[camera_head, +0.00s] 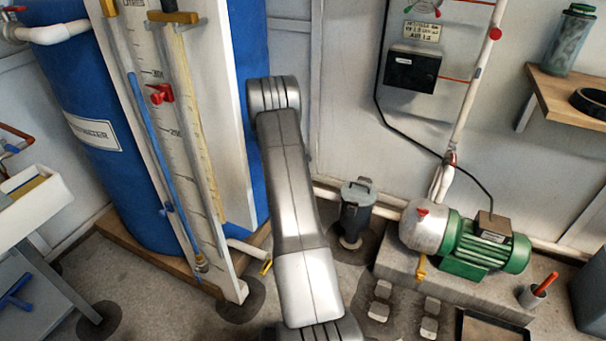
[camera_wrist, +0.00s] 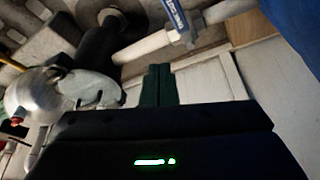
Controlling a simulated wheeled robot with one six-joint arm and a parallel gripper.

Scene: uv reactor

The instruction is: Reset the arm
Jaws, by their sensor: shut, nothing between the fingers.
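My arm (camera_head: 292,190) reaches up through the middle of the head view, between the blue tank and the green pump. Its far end is hidden there, so my gripper does not show in that view. In the wrist view my gripper (camera_wrist: 159,70) points away from the camera. Its two dark fingers are together with nothing between them. They appear in front of a pale panel, and I cannot tell how far away that is.
A blue tank (camera_head: 60,110) with a level scale (camera_head: 170,120) stands left. A green pump (camera_head: 470,240) and a dark canister (camera_head: 356,212) stand right, near wall pipes. A wooden shelf (camera_head: 560,100) is at the upper right. The wrist view shows a blue-handled valve (camera_wrist: 178,22).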

